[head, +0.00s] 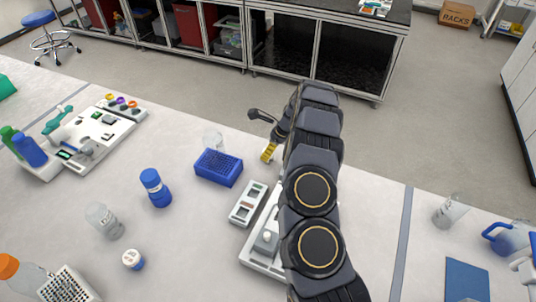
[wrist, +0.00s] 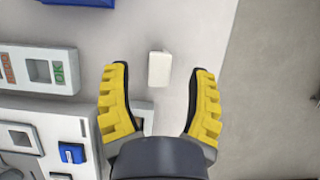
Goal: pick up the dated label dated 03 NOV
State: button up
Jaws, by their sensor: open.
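A small white block (wrist: 159,68) lies on the bench in the wrist view, level with my fingertips and between them. No date can be read on it, so I cannot tell whether it is the label dated 03 NOV. My gripper (wrist: 158,74) is open, with its yellow-padded fingers apart on either side of the block and nothing held. The block cannot be made out there.
A pale holder (head: 248,203) with square windows lies nearby; the wrist view shows red and green marks on this holder (wrist: 40,70). A white device (head: 262,245) stands beside it. A blue rack (head: 218,168) is to the left. The floor (wrist: 285,60) begins right of the bench edge.

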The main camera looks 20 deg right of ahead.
jog(key=shift+x, duration=1.8)
jog(key=c, duration=0.9)
jog(key=shift+o, duration=0.2)
jog(key=shift+r, duration=0.1)
